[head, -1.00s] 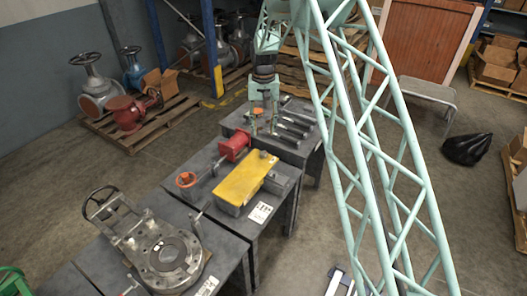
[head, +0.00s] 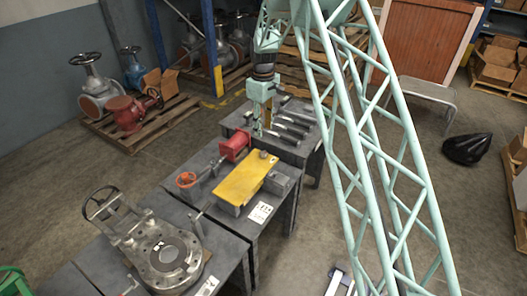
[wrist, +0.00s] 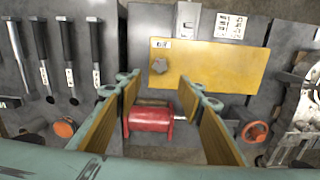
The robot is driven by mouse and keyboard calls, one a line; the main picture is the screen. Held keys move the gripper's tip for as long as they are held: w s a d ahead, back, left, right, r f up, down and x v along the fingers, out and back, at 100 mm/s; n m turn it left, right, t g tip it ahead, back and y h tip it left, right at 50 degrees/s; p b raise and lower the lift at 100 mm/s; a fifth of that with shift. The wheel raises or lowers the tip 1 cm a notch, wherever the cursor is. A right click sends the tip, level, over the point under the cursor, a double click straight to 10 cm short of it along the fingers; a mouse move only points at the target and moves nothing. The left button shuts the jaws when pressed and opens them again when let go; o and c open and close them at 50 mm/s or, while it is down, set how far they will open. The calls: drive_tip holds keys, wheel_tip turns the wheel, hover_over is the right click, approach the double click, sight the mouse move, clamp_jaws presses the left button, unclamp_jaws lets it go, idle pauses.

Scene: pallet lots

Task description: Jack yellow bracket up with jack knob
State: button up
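The yellow bracket (head: 245,178) is a flat yellow plate on a grey block, on the middle table. In the wrist view the bracket (wrist: 220,65) lies beyond my fingertips, with a small round knob (wrist: 160,66) near its left end; that knob also shows in the head view (head: 264,155). An orange handwheel (head: 186,180) stands left of the bracket; it shows at right in the wrist view (wrist: 254,132). I cannot tell which is the jack knob. My gripper (wrist: 161,85) is open and empty, apart from the bracket. In the head view it hangs over the far table (head: 262,134).
A red cylinder (head: 235,146) stands beside the bracket and shows between my fingers in the wrist view (wrist: 150,119). Several dark-handled tools (head: 292,124) lie on the far table. A metal valve-like fixture (head: 168,255) occupies the near table.

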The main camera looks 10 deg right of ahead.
sight(264, 153)
drive_tip(key=shift+f, duration=0.1)
idle(0.5)
drive_tip(key=shift+f+b, duration=0.95)
drive_tip(key=shift+f, duration=5.85)
drive_tip(key=shift+c, duration=0.2)
drive_tip(key=c, duration=0.8)
